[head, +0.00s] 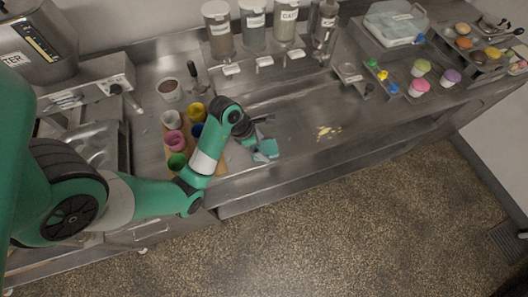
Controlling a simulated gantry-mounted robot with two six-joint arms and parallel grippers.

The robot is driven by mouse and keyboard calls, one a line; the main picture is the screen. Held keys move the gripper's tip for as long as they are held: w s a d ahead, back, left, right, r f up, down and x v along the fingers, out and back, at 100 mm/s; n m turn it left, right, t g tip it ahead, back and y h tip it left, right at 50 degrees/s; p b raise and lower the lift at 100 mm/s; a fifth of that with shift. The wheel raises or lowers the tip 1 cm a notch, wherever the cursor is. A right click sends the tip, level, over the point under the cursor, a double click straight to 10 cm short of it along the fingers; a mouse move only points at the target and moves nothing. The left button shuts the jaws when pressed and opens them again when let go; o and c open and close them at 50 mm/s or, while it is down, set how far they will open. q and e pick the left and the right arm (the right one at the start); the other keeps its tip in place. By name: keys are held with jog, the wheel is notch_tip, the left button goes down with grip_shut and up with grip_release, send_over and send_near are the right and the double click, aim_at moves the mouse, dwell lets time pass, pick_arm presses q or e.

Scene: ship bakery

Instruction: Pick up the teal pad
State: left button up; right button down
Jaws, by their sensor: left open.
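The teal pad (269,147) lies on the steel counter near its front edge, in the middle of the head view. My left gripper (260,141) is open, right at the pad's left side and partly over it. The dark fingers are small here, and I cannot tell whether they touch the pad. My right gripper is not in view.
Several coloured cups, among them a pink cup (175,140) and a green cup (177,161), stand close left of my gripper. Yellow crumbs (327,132) lie on the clear counter to the right. Dispensers (253,30) line the back.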

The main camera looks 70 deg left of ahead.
pick_arm(q)
jog(key=shift+w+f, duration=0.1)
jog(key=shift+f, duration=0.05)
jog(key=shift+f, duration=0.25)
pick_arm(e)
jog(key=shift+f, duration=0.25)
pick_arm(q)
jog(key=shift+c, duration=0.3)
jog(key=c, duration=1.1)
jog(key=shift+r, duration=0.1)
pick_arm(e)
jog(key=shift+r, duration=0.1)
